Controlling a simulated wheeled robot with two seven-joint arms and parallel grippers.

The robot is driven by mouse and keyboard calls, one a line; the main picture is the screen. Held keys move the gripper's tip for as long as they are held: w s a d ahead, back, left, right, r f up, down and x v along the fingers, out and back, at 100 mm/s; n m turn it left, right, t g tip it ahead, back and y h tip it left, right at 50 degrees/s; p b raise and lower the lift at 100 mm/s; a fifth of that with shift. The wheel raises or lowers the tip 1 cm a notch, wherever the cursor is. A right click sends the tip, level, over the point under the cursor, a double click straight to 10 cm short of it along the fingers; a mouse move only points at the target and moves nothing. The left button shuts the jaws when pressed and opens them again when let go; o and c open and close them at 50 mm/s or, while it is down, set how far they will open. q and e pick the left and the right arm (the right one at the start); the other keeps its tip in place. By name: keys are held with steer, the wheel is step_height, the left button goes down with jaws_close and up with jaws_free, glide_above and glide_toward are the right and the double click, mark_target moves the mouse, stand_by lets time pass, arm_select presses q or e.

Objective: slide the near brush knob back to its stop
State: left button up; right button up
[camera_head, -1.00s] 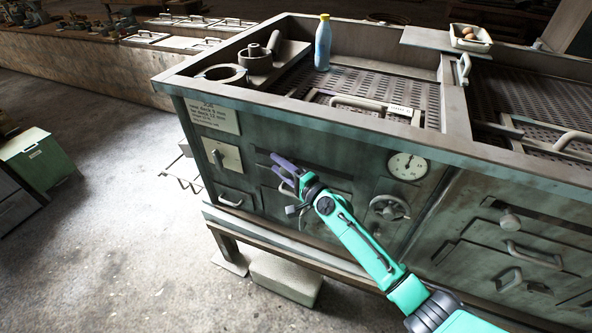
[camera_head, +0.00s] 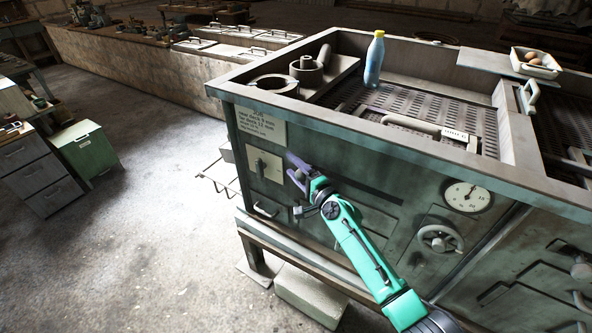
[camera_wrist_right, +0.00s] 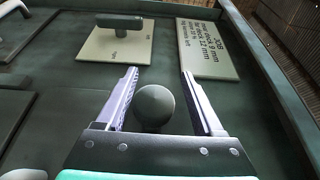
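My right gripper (camera_head: 292,166) reaches to the front panel of the green machine (camera_head: 370,165), just right of a pale plate with a dark switch handle. In the right wrist view, the gripper (camera_wrist_right: 158,73) is open, its two fingers spread apart. A dark round knob (camera_wrist_right: 153,108) shows between the fingers, with gaps on both sides. I cannot tell whether it is the near brush knob, nor how deep it sits between the fingers. The arm and gripper hide this part of the panel in the head view. My left gripper is not in view.
The switch plate (camera_wrist_right: 116,43) and job sign (camera_wrist_right: 207,47) lie beyond the fingertips. A gauge (camera_head: 467,196) and handwheel (camera_head: 440,238) are on the panel to the right. A blue bottle (camera_head: 374,60) stands on top. The floor at left is open, with a green box (camera_head: 86,150).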

steer(key=v, duration=1.4)
steer(key=shift+f, duration=0.1)
